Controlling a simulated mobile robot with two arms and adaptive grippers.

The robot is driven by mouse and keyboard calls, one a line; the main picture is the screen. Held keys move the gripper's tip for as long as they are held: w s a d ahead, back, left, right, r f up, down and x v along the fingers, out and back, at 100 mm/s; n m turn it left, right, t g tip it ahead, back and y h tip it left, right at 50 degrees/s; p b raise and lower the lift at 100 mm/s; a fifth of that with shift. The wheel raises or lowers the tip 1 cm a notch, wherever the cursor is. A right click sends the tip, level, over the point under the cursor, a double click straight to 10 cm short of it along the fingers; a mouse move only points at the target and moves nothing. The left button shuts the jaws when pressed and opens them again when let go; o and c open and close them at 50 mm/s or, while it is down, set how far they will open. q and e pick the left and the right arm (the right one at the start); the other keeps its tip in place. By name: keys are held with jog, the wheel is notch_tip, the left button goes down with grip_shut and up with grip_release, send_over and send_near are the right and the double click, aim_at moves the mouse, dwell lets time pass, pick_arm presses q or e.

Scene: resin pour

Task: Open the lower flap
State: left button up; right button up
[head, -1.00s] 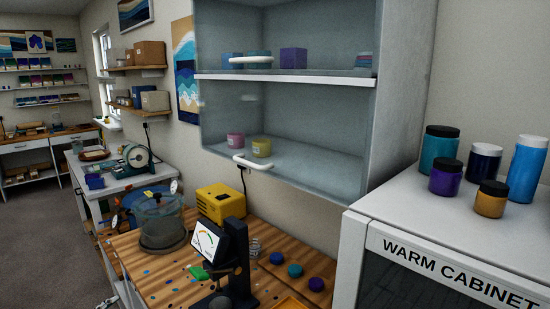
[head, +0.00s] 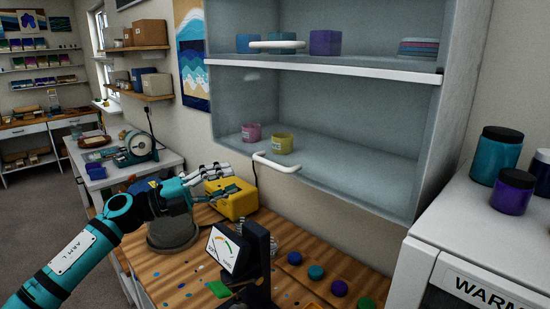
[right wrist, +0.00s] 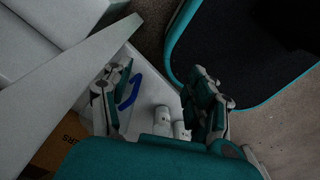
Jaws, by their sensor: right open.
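The wall cabinet (head: 466,100) has an upper and a lower compartment behind see-through fronts. The lower flap (head: 330,125) looks clear and appears shut, with a white bar handle (head: 277,163) at its bottom edge. A similar handle (head: 278,46) is on the upper flap. My left gripper (head: 234,178) is open and empty, left of and slightly below the lower handle and apart from it, in front of the yellow box. My right gripper (right wrist: 160,78) shows only in the right wrist view, open and empty, low down by white furniture.
A pink cup (head: 251,132) and a yellow cup (head: 282,143) are inside the lower compartment. The warm cabinet (head: 450,235) bounds the right side.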

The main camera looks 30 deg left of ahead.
aim_at(273, 166)
pick_arm(q)
jog(key=p+x, duration=0.5)
jog(key=x, duration=0.6)
jog(key=shift+w+a+r, duration=0.1)
jog(key=shift+w+a, duration=0.05)
jog(key=shift+w, duration=0.05)
jog(key=shift+w+d+p, duration=0.3)
jog(key=shift+w+p, duration=0.05)
jog(key=shift+w, duration=0.05)
jog(key=shift+s, duration=0.1)
jog(key=shift+c, duration=0.7)
grip_shut()
